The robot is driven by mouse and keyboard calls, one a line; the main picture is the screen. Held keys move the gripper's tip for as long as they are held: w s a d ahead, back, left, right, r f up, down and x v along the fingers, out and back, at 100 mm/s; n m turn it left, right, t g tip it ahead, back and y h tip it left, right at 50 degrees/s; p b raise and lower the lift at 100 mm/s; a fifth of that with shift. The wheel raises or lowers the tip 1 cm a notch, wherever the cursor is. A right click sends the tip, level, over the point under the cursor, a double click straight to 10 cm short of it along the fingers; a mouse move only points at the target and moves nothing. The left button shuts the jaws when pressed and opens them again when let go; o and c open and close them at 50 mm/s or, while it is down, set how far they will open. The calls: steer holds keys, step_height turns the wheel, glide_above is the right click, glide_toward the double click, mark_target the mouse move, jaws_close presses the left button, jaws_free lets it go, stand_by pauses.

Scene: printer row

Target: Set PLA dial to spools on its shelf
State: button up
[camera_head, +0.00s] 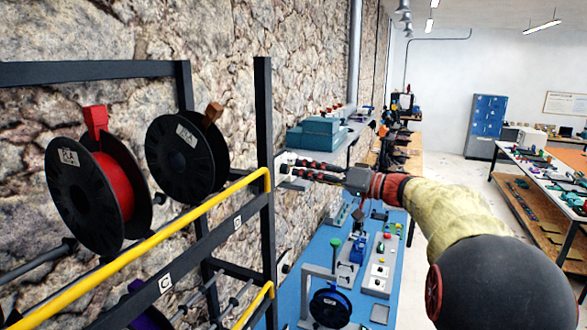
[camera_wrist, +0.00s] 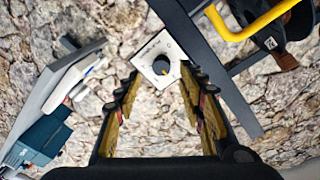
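Two spools sit on the upper rail of the rack: a red spool (camera_head: 118,188) with a label that seems to read PLA, and a dark spool (camera_head: 182,165) with a brown tag and a small label. The dial is a white plate with a black knob (camera_wrist: 161,64) and a small yellow mark at the knob's lower right; the plate's markings are too small to read. My gripper (camera_head: 296,170) is open and empty, pointing at the wall beside the rack post. In the wrist view, its fingers (camera_wrist: 162,92) straddle the view of the dial, apparently short of the knob.
The rack's dark post (camera_head: 265,150) and yellow rail (camera_head: 150,245) stand close left of my gripper. A wall shelf with a teal box (camera_head: 315,133) is just beyond. Below is a blue bench (camera_head: 330,265) with small devices and a blue spool (camera_head: 330,307).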

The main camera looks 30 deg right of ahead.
mark_target(288, 170)
steer(key=p+x, duration=0.1)
steer(key=x, duration=0.3)
steer(key=shift+w+a, duration=0.15)
steer(key=shift+r, duration=0.1)
steer(key=c, duration=0.4)
jaws_close()
